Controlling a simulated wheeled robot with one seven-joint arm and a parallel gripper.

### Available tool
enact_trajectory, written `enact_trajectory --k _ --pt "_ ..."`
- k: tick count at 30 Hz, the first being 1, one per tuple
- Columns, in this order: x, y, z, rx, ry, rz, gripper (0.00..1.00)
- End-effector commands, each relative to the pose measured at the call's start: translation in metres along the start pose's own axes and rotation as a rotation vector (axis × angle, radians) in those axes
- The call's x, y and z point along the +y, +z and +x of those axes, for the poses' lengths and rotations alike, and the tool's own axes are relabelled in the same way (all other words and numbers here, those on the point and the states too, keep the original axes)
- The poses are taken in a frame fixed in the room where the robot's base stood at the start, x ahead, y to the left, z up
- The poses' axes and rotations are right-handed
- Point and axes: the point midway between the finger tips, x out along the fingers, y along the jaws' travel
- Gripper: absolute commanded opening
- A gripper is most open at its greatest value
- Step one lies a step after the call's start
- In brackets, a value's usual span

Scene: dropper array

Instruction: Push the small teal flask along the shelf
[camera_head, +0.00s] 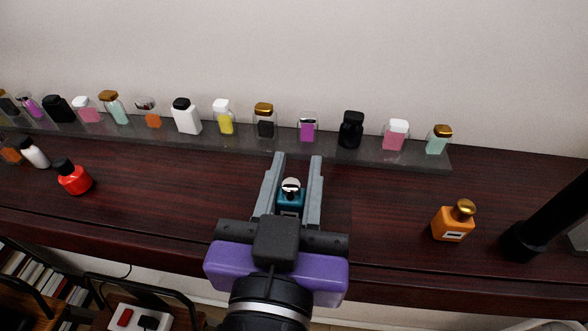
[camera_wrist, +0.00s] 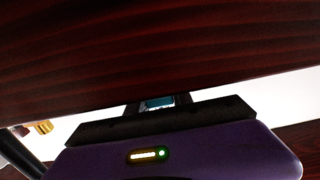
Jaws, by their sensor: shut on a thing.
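The small teal flask (camera_head: 290,196) has a silvery rounded cap and stands on the dark wooden shelf top. My gripper (camera_head: 298,160) reaches over the shelf with one finger on each side of the flask, and it is shut on it. The flask sits well back from the fingertips, close to the palm. In the wrist view only a sliver of the teal flask (camera_wrist: 158,103) shows between the fingers, below the dark wood; the rest is hidden.
A grey raised strip (camera_head: 350,152) with a row of several bottles runs behind. A red bottle (camera_head: 74,180) stands to the left, an orange bottle (camera_head: 452,222) with a gold cap to the right. A black post (camera_head: 548,222) stands farther right. Wood beside my gripper is clear.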

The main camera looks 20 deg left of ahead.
Motion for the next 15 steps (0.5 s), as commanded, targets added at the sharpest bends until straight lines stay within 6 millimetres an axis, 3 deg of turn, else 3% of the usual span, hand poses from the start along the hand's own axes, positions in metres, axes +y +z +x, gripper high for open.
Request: enact_trajectory --k 7,8,9,11,15 --pt "-0.0001 0.0009 0.0 0.0 0.0 0.0 0.0" --pt "-0.0001 0.0009 0.0 0.0 0.0 0.0 0.31" --pt "-0.0001 0.0009 0.0001 0.0 0.0 0.0 0.38" --pt "-0.0001 0.0009 0.0001 0.0 0.0 0.0 0.5" --pt "-0.0001 0.0009 0.0001 0.0 0.0 0.0 0.52"
